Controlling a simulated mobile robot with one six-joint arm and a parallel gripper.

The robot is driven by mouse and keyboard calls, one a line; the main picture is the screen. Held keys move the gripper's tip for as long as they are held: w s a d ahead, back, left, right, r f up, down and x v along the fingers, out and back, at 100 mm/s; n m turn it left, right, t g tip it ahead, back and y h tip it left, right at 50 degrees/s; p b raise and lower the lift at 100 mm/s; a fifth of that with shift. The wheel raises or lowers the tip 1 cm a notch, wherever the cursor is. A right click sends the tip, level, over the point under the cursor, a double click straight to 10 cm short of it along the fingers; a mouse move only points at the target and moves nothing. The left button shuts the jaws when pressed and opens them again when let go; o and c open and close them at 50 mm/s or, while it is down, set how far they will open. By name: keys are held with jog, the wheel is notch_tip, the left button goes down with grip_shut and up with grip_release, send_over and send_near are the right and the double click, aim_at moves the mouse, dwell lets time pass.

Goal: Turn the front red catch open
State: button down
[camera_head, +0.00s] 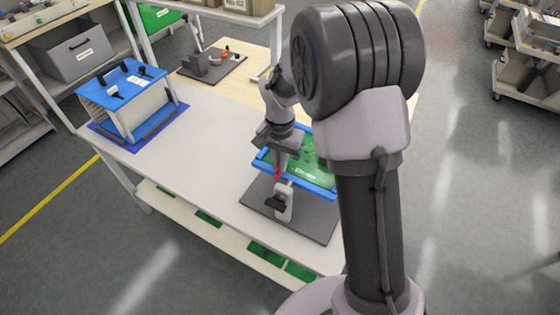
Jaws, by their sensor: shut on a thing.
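The front red catch (278,175) is a small red piece at the front of a blue frame (318,189) that holds a green board (313,171). The frame sits over a dark grey base plate (311,222) on the table. My gripper (279,170) points down at the catch and is shut on it; the fingers hide part of it. A light grey upright with a dark clamp (276,203) stands just in front of the catch. My arm hides the right side of the frame, and the catch's exact turn is too small to tell.
A blue-topped box (122,83) stands on a blue mat at the table's left end. A small dark fixture (197,63) with an orange part is at the back. The white table top (195,142) between them is clear.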

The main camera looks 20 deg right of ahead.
jog(key=n+p, duration=0.2)
jog(key=n, duration=0.2)
jog(key=shift+r, duration=0.15)
jog(key=n+p, duration=0.1)
jog(key=n, duration=0.4)
jog(key=shift+p, duration=0.35)
jog(key=n+p, duration=0.1)
jog(key=n, duration=0.3)
jog(key=shift+p, duration=0.3)
jog(key=shift+n+p, duration=0.5)
jog(key=shift+n, duration=1.2)
jog(key=c, duration=1.5)
grip_release()
jog(key=shift+c, duration=0.2)
